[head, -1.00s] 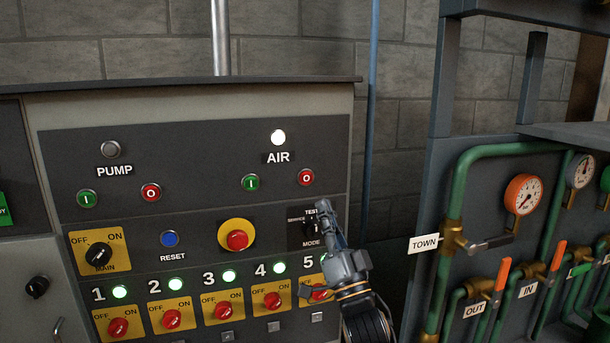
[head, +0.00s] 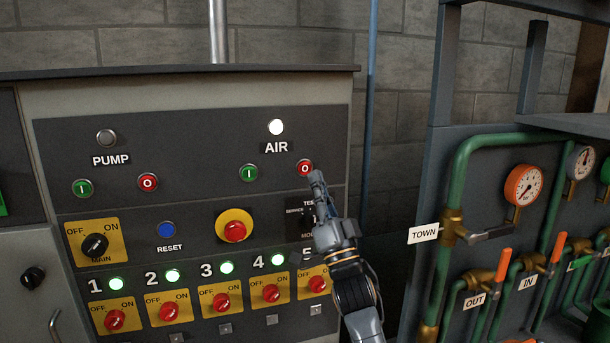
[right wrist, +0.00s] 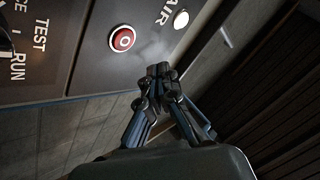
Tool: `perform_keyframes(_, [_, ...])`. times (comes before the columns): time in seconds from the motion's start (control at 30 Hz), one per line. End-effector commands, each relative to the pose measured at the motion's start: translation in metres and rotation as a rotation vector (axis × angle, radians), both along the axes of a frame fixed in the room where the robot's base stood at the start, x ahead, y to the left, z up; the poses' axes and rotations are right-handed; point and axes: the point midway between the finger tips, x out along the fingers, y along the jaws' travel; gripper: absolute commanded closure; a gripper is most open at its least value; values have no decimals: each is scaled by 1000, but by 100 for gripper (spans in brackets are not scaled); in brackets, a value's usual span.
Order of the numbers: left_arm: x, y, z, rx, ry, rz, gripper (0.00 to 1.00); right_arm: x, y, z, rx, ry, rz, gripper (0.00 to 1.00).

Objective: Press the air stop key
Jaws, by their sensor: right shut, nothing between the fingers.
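The air stop key is the red round button marked O (head: 305,168) under the AIR label (head: 276,147), right of the green I key (head: 249,173). The AIR lamp (head: 276,127) is lit white. My right gripper (head: 317,174) is shut and empty, its fingertips just below and right of the red key in the head view. In the right wrist view the red key (right wrist: 122,39) shows whole, up and left of the closed fingertips (right wrist: 160,72). A gap shows between them in that view. My left gripper is not in view.
The test mode switch (head: 307,218) is partly hidden behind my right gripper. A yellow-backed red emergency button (head: 235,232), the blue reset key (head: 167,229) and a row of red switches lie lower. Pipes with gauges (head: 523,186) stand at the right.

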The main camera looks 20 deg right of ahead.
Motion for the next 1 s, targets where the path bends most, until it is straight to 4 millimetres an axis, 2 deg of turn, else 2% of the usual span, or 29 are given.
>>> perform_keyframes(0.03, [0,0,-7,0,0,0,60,8,0,-2,1,-1,0,100])
perform_keyframes(0.2, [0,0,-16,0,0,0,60,28,1,-2,1,0,1,100])
perform_keyframes(0.4, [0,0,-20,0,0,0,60,40,1,-1,1,0,1,100])
perform_keyframes(1.0, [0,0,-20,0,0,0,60,42,1,0,1,0,1,100])
